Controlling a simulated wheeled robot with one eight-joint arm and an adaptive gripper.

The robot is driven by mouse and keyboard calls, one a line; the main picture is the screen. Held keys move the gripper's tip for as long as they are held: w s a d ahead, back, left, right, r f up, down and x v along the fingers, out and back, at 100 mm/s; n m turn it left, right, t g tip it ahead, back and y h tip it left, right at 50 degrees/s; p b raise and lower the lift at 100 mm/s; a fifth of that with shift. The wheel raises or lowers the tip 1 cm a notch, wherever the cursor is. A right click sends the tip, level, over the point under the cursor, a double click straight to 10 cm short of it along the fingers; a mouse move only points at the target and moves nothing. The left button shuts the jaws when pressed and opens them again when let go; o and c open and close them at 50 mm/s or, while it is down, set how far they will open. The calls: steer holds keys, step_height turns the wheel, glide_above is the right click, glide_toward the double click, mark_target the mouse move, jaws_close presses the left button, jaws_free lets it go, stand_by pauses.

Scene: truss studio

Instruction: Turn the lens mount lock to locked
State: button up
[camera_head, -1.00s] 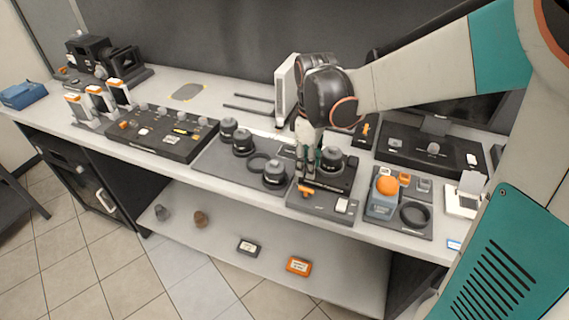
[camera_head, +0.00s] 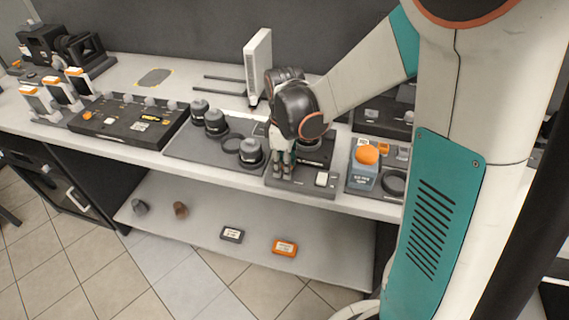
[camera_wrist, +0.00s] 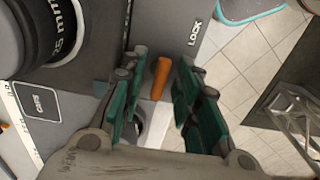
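The lens mount lock is an orange lever (camera_wrist: 160,78) on a dark grey panel (camera_head: 303,186). In the wrist view it stands between my two green-padded fingers. My gripper (camera_wrist: 162,68) is open, with a finger on each side of the lever and a visible gap to each. The word LOCK (camera_wrist: 194,33) is printed on the panel beyond the right finger. In the head view my gripper (camera_head: 283,172) points down at the panel's left part and hides the lever. A black lens (camera_wrist: 38,32) shows at the upper left of the wrist view.
A tray (camera_head: 190,150) with several dark lenses lies left of the panel. A white switch (camera_head: 322,179) sits on the panel's right part. A blue-grey block with an orange dome (camera_head: 367,155) stands to the right. A white upright device (camera_head: 258,62) stands behind my gripper.

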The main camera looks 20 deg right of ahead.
jaws_close()
steer(key=shift+m, duration=0.3)
steer(key=m, duration=0.3)
steer(key=shift+m, duration=0.3)
steer(key=m, duration=0.3)
steer(key=shift+m, duration=0.3)
steer(key=m, duration=0.5)
steer(key=shift+p, duration=0.35)
steer(key=m, duration=0.5)
